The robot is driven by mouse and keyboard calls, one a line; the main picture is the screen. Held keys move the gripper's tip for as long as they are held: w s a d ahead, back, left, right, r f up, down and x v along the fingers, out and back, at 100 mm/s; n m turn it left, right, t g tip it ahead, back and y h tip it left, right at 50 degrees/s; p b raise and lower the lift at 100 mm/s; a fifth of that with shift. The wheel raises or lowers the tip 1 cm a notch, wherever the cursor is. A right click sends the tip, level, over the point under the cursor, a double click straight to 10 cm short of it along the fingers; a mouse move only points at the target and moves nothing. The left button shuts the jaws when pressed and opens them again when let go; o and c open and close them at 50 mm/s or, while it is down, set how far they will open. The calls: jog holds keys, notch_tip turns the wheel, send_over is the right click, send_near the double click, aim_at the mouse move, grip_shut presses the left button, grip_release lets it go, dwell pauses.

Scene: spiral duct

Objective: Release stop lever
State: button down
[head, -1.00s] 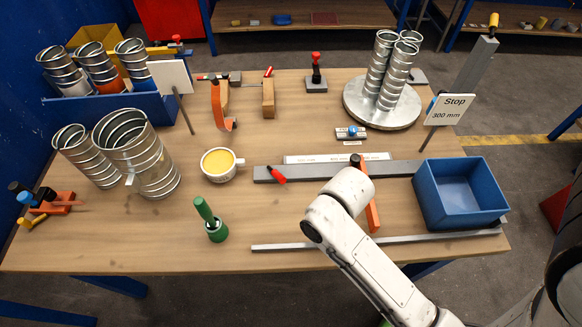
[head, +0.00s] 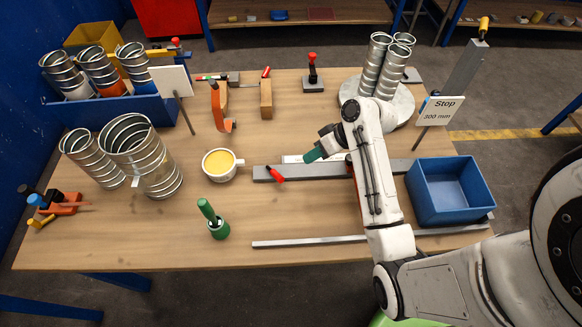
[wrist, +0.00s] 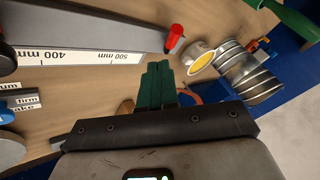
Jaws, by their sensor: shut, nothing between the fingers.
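A small red lever (head: 277,174) sits on the grey measuring rail (head: 264,175), towards its left end. In the wrist view the red lever (wrist: 174,39) shows close beyond the 500 mm end of the scale strip (wrist: 90,53). My gripper (head: 313,155) has green fingers and is above the rail, to the right of the red lever and apart from it. In the wrist view my gripper (wrist: 157,72) has its fingers together with nothing between them. A sign (head: 441,110) reads "Stop 300 mm". My arm hides part of the rail.
A yellow-filled cup (head: 219,165) stands left of the rail, and a green-handled tool (head: 214,219) in front. A blue bin (head: 449,191) is at the right. Spiral ducts (head: 141,160) stand at the left; more ducts (head: 384,68) stand on a round plate at the back.

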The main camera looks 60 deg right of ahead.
aim_at(289, 177)
jog(key=x, duration=1)
jog(key=shift+a, duration=0.1)
jog(key=shift+s+a, duration=0.1)
jog(key=shift+a, duration=0.05)
